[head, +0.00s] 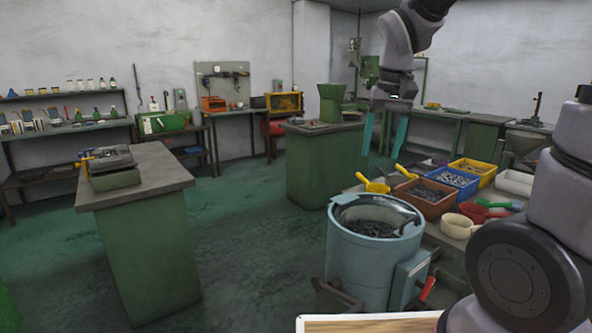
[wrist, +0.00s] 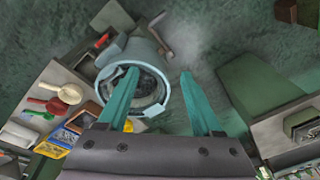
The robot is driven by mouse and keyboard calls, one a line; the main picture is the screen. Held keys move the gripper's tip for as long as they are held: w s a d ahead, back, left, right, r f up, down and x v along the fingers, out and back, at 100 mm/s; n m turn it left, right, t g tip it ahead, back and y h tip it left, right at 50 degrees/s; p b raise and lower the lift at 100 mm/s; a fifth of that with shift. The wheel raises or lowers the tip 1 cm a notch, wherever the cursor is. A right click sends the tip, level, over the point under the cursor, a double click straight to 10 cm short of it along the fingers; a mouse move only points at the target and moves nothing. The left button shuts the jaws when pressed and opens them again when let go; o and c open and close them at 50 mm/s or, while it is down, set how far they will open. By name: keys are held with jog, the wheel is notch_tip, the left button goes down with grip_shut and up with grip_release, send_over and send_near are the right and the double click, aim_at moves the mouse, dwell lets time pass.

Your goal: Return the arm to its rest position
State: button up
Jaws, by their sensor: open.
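My gripper (head: 383,132) hangs from my raised arm in the upper right of the head view, its teal fingers pointing down and apart with nothing between them. In the wrist view my gripper (wrist: 160,75) also shows open and empty. It is in the air above the floor and the light blue drum (head: 372,255), which holds dark small pieces. The drum also shows in the wrist view (wrist: 160,108), partly behind the left finger. My arm bends in from the right edge of the head view.
A bench right of the drum holds a brown bin (head: 424,198), a blue bin (head: 453,182), a yellow bin (head: 474,171) and several scoops. A green bench (head: 140,240) with a vise stands at left. A green pedestal (head: 325,165) stands behind. Floor between them is clear.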

jog(key=s+d+r+m+t+y, duration=0.1)
jog(key=s+d+r+m+t, duration=0.2)
jog(key=s+d+r+t, duration=0.3)
jog(key=v, duration=0.4)
jog(key=shift+s+a, duration=0.15)
jog(key=shift+s, duration=0.1)
jog(key=shift+f, duration=0.1)
dwell(0.8)
